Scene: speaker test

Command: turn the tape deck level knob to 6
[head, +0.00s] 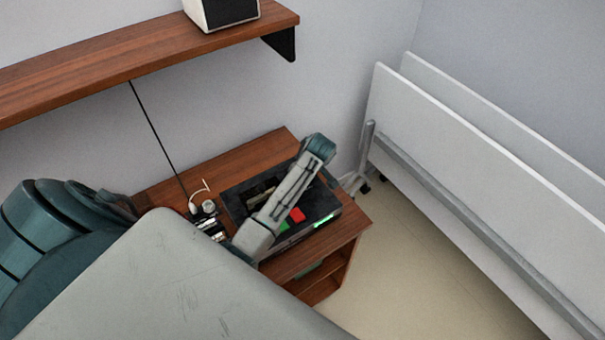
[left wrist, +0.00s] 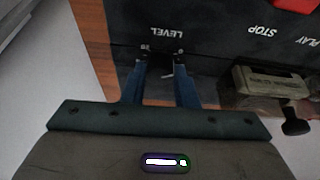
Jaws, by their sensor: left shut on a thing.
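The black tape deck (head: 320,207) lies on a wooden cabinet, with a red button (head: 297,214) and a green button (head: 283,226) on top. My left arm reaches across it and hides part of it; its fingertips cannot be made out in the head view. In the left wrist view, the deck's LEVEL label (left wrist: 166,32) appears upside down. My left gripper (left wrist: 161,68) is at the deck just below that label, its blue fingers shut on the level knob. The knob is mostly hidden between the fingers, and its setting cannot be read. My right gripper is not in view.
The cabinet (head: 358,224) has small items (head: 208,208) left of the deck. A wooden shelf (head: 120,70) with a speaker (head: 228,10) hangs above. Grey panels (head: 460,130) stand at the right.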

